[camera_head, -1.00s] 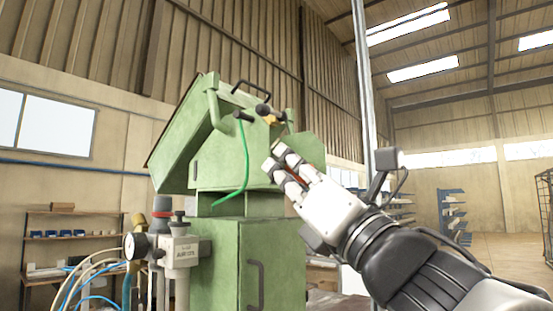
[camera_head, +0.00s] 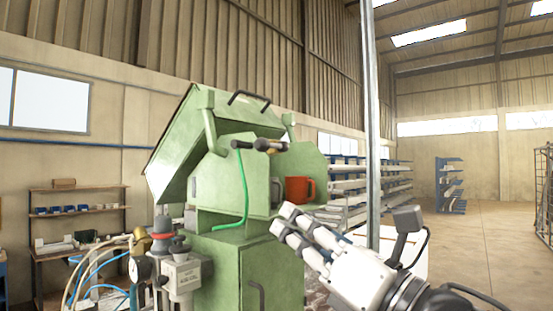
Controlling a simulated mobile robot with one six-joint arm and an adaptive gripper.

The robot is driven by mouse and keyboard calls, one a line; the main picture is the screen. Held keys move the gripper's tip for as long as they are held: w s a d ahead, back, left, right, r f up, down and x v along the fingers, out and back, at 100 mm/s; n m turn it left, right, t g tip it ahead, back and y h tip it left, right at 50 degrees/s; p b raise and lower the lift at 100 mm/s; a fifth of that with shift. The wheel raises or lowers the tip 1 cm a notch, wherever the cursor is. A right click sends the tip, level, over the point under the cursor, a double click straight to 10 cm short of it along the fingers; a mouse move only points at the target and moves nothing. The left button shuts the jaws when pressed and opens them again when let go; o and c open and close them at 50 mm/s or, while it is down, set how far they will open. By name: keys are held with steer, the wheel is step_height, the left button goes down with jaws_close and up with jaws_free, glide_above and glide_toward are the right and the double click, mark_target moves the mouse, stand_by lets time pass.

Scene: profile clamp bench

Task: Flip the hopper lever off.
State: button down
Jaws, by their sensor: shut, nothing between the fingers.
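The green hopper machine (camera_head: 232,172) stands at centre-left, its tilted panel on the left. On its upper front is a small brass fitting (camera_head: 271,147) with dark ends, and a green hose hangs from its left side. A dark part on this fitting (camera_head: 262,144) may be the hopper lever; it is too small to tell its position. My gripper (camera_head: 283,219) is at lower right, below and right of the fitting and clear of it. Its fingers are together and hold nothing. They point up and left toward the machine.
A grey post (camera_head: 371,120) stands behind my gripper. A pressure regulator (camera_head: 180,268) with hoses is at lower left. Shelves (camera_head: 75,212) stand further left. Open floor lies at right.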

mark_target(273, 146)
steer(key=w+a+r+p, duration=0.5)
steer(key=w+r, duration=0.2)
steer(key=shift+w+a, duration=0.15)
steer(key=shift+r, duration=0.1)
stand_by(0.3)
steer(key=shift+s+r+m+t+h, duration=0.25)
steer(key=shift+r+m+t+h, duration=0.15)
steer(key=shift+r+m, duration=0.55)
steer(key=shift+r, duration=0.1)
